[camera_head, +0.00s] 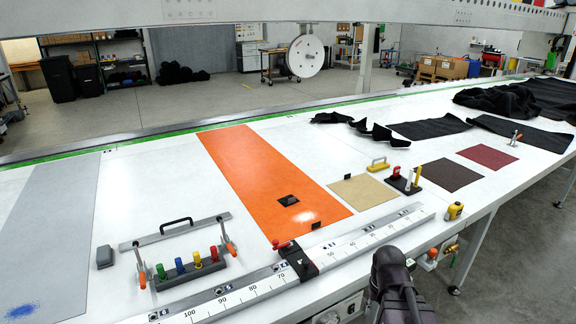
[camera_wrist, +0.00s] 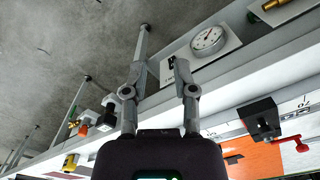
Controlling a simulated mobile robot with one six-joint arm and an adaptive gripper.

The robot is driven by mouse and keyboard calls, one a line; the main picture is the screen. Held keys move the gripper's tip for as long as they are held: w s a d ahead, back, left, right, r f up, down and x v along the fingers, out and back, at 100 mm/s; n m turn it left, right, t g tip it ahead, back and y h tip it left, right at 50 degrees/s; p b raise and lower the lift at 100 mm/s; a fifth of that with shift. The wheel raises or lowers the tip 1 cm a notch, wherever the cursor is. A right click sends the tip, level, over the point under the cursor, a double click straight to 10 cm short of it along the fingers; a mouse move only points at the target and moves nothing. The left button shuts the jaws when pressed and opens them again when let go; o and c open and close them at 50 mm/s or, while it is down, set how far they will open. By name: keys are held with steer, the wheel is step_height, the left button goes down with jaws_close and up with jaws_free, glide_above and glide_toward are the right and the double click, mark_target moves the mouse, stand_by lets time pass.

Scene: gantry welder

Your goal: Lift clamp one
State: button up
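Two clamps with orange-red handles stand at the ends of a grey bar fixture at the front left: a left clamp (camera_head: 141,272) and a right clamp (camera_head: 229,246). A third small clamp (camera_head: 515,138) stands far right on the table. No label shows which is clamp one. My gripper (camera_wrist: 158,68) is open and empty in the wrist view, its two fingers apart, beside the table's front edge. In the head view my dark arm end is at the bottom right, well right of the two front clamps; its fingertips cannot be made out.
A ruler rail (camera_head: 350,244) runs along the front edge, with a black slider block and red lever (camera_head: 298,261). Coloured pegs (camera_head: 196,259) stand between the front clamps. A grey block (camera_head: 105,257) sits left. A gauge (camera_wrist: 207,40) is on the table's front side.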

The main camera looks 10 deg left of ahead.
mark_target(232, 249)
steer(key=shift+o, duration=0.2)
steer(key=shift+w+a+f, duration=0.15)
steer(key=shift+w+a, duration=0.05)
steer(key=shift+a, duration=0.15)
steer(key=w+a+t+y+b, duration=0.1)
steer(key=w+a+y+b, duration=0.2)
steer(key=a, duration=0.5)
steer(key=w+a+f+t+y+b, duration=0.1)
steer(key=w+a+t+y+b, duration=0.1)
steer(key=a, duration=0.6)
steer(key=w+a+f+m+t+y+b, duration=0.1)
steer(key=w+a+y+b, duration=0.3)
steer(key=a, duration=0.4)
steer(key=shift+w+f+t+b, duration=0.25)
steer(key=shift+t+b, duration=0.2)
steer(key=shift+t, duration=0.25)
steer(key=a+m+t+y+b, duration=0.1)
steer(key=a, duration=0.2)
steer(key=w+a+r+m+t+y+b, duration=0.1)
steer(key=a+b, duration=0.1)
steer(key=a, duration=0.1)
steer(key=w+a+r+m+y+b, duration=0.1)
steer(key=a+m, duration=0.1)
steer(key=a, duration=0.1)
steer(key=shift+w+a+r+t+y+b, duration=0.1)
steer(key=shift+w+a+t+y+b, duration=0.05)
steer(key=shift+a+t+y+b, duration=0.2)
steer(key=shift+a+r+t, duration=0.2)
steer(key=shift+t, duration=0.05)
